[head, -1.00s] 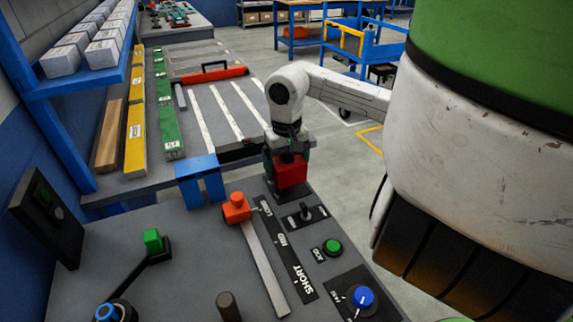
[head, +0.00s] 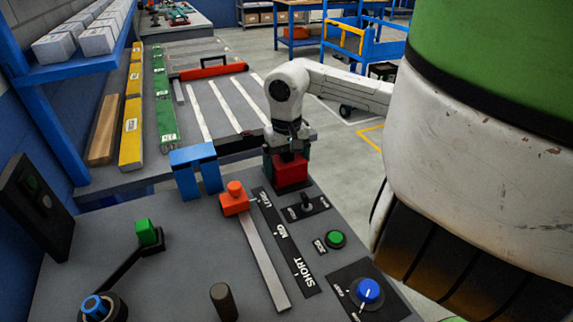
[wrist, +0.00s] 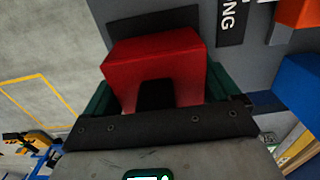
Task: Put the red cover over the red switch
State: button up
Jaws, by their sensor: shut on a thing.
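The red cover (head: 291,174) is a red box-like block in my gripper (head: 287,160), at the far right corner of the grey panel. In the wrist view the red cover (wrist: 150,60) sits between the two green fingers of my gripper (wrist: 165,88), which are shut on its sides. A dark plate (wrist: 150,27) on the panel shows just beyond the cover. The cover is over or very close to this plate; I cannot tell whether it touches. No red switch shows; the cover hides what is under it.
An orange slider (head: 234,198), a black toggle (head: 307,203), a green button (head: 335,239) and a blue knob (head: 369,291) stand on the panel near the cover. A blue bracket (head: 195,160) stands left of my gripper. Open floor lies to the right.

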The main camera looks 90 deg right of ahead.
jog(key=o, duration=0.8)
jog(key=shift+r+p, duration=1.45)
jog(key=shift+r, duration=2.75)
jog(key=shift+r, duration=0.1)
